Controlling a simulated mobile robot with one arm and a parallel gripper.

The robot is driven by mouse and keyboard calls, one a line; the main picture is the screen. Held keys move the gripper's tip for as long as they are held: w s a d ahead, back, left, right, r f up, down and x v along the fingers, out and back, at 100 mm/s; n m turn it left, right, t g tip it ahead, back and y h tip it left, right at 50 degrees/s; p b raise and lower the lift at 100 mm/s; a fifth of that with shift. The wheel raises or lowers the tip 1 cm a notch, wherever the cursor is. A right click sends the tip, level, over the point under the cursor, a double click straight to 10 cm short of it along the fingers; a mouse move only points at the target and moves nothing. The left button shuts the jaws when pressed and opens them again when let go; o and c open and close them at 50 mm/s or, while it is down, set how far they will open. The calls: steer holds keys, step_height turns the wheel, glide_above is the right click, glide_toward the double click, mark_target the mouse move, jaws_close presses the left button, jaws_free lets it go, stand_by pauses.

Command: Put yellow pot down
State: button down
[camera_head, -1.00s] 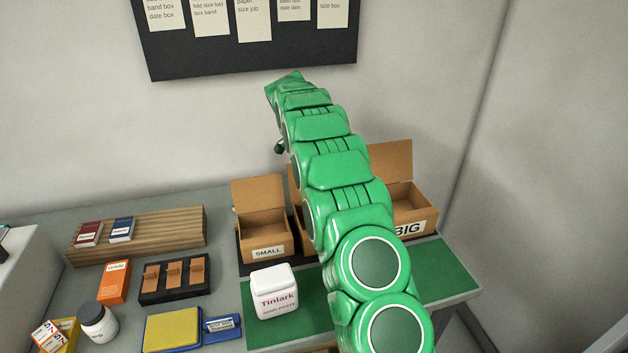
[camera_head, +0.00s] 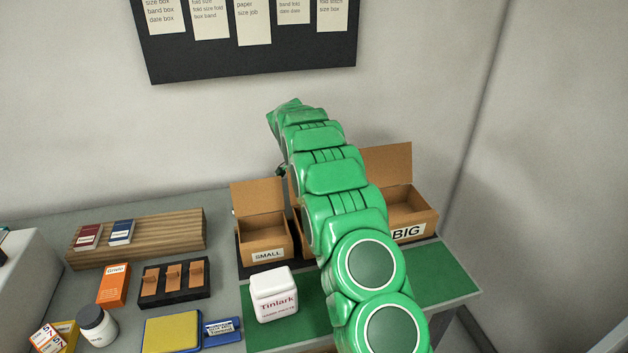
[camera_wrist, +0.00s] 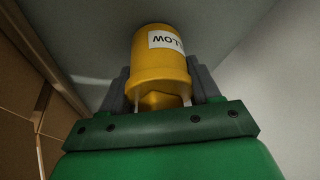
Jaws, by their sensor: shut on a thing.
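The yellow pot (camera_wrist: 158,62) is in the wrist view, a round yellow container with a white label whose letters read "LOW" upside down. My gripper (camera_wrist: 160,95) is shut on it, with a dark finger on each side of the pot.
A white Tinlark tub (camera_head: 274,296) stands on the mat. A wooden rack (camera_head: 160,237) and black tray (camera_head: 174,292) are at left.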

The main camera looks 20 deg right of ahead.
steer(key=shift+f, duration=0.1)
steer(key=shift+c, duration=1.2)
jaws_free()
steer(key=v, duration=1.2)
